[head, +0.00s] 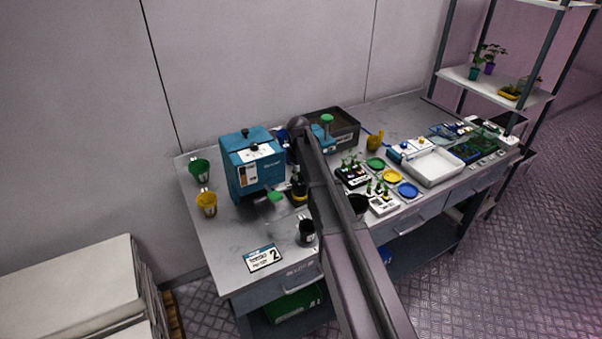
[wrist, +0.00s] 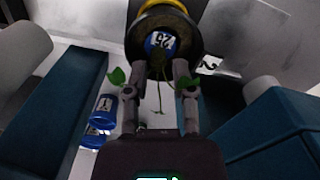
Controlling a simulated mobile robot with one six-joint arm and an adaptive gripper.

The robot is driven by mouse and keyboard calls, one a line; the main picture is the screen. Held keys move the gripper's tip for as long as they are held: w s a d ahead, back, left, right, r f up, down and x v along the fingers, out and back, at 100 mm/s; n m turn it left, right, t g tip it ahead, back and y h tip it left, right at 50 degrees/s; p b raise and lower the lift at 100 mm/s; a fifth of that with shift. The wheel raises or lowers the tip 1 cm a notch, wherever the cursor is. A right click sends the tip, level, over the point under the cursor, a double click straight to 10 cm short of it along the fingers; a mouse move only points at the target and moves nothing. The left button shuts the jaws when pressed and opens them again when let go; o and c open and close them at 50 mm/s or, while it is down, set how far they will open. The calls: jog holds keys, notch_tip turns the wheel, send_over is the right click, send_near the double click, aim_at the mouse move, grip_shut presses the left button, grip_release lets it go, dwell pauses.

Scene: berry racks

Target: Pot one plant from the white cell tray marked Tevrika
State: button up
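My gripper (wrist: 158,72) shows in the wrist view with its fingers on either side of a seedling (wrist: 160,95) with green leaves and a dark root plug; it appears shut on the plug. A blue, white-numbered surface (wrist: 158,42) lies just beyond the plug, inside a dark round rim; whether they touch is unclear. In the head view my arm hides most of the gripper. A small white cell tray (head: 384,206) with several seedlings stands right of my arm, beside a black one (head: 351,180). Their names are too small to read.
A blue machine (head: 252,163) stands at the bench's left; blue walls flank my gripper closely. Green (head: 200,170), yellow (head: 207,203) and dark (head: 306,233) pots stand nearby. A card marked 2 (head: 263,258) lies at the front. Coloured discs and a white tray (head: 433,167) stand right.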

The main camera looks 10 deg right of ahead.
jog(key=shift+r+p, duration=0.4)
dwell(0.5)
jog(key=shift+r+p, duration=1.4)
jog(key=shift+r, duration=0.2)
jog(key=o, duration=0.6)
jog(key=shift+c, duration=0.2)
jog(key=shift+r+p, duration=0.15)
jog(key=shift+p, duration=0.25)
jog(key=shift+s+r+p, duration=0.15)
jog(key=shift+r+p, duration=2.7)
jog(key=shift+r, duration=0.05)
